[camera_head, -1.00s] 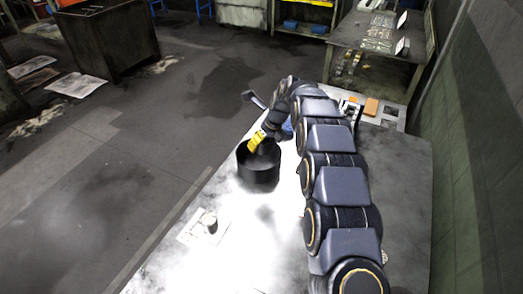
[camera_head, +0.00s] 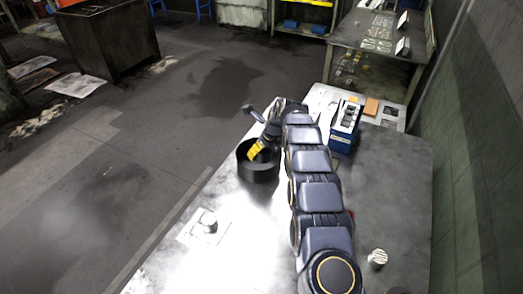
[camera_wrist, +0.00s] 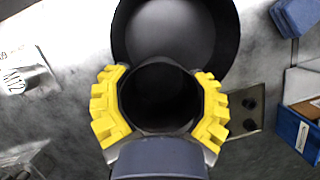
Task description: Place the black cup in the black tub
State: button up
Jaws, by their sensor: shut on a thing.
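The black tub (camera_head: 259,174) stands upright on the grey table. In the wrist view its round rim and dark inside (camera_wrist: 172,28) fill the top middle. The black cup (camera_wrist: 158,92) sits between the yellow fingers of my gripper (camera_wrist: 160,108), which is shut on it from both sides. In the wrist view the cup overlaps the near part of the tub's opening. In the head view my gripper (camera_head: 256,150) is over the tub's opening, with the yellow fingers tilted down. The cup cannot be made out there, and its height relative to the rim is unclear.
A short metal cylinder (camera_head: 208,222) stands on a pale card at the table's left. A blue box (camera_head: 343,130) is right of my arm, near flat plates at the back. Another metal cylinder (camera_head: 377,259) stands at the right. The table's right side is mostly clear.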

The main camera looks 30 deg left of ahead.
jog(key=shift+f, duration=0.25)
jog(key=shift+f, duration=0.35)
jog(key=o, duration=1.2)
jog(key=shift+o, duration=0.2)
jog(key=shift+r, duration=0.1)
jog(key=shift+r, duration=0.35)
jog(key=v, duration=1.2)
jog(key=shift+r, duration=0.15)
